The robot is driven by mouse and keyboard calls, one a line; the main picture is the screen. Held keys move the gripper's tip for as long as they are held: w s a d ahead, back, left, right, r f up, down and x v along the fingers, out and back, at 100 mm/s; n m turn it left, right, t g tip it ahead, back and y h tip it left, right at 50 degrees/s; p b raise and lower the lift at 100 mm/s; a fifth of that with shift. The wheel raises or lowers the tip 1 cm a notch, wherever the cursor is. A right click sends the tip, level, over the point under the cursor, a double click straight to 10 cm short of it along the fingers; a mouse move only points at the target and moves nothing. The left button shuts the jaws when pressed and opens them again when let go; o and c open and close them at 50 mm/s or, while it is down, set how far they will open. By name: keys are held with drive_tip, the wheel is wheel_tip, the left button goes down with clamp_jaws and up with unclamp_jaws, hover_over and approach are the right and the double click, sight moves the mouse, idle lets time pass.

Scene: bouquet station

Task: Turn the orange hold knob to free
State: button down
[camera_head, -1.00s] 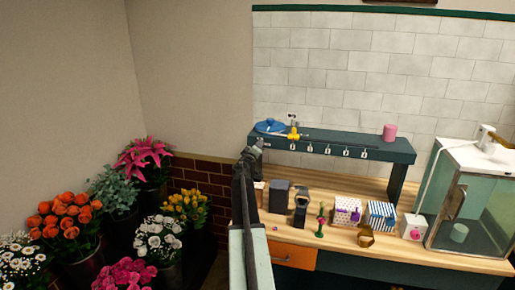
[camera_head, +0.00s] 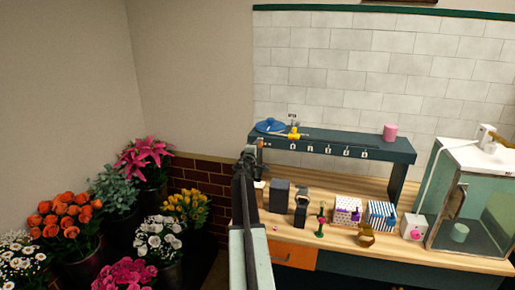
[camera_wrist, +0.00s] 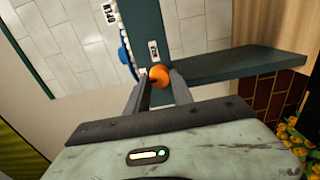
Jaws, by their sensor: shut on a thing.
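The orange hold knob (camera_wrist: 158,73) sits on the dark green shelf front in the wrist view. My gripper (camera_wrist: 157,82) is shut on it, with one finger on each side. A small white label (camera_wrist: 153,50) is on the shelf just beyond the knob; I cannot read its word surely. In the head view my gripper (camera_head: 254,151) is at the left end of the shelf (camera_head: 388,151), and only a sliver of orange shows there. The fingers hide part of the knob, and its pointer direction cannot be told.
A blue item (camera_head: 270,126) and a yellow valve-like piece (camera_head: 294,133) are above the shelf's left part. A pink cup (camera_head: 390,132) stands at its right end. Boxes, including a blue-striped one (camera_head: 382,214), and a glass cabinet (camera_head: 470,210) stand on the bench below. Flowers (camera_head: 66,220) fill the left.

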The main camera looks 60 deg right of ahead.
idle(0.4)
drive_tip(key=c, duration=1.1)
unclamp_jaws()
drive_tip(key=v, duration=0.8)
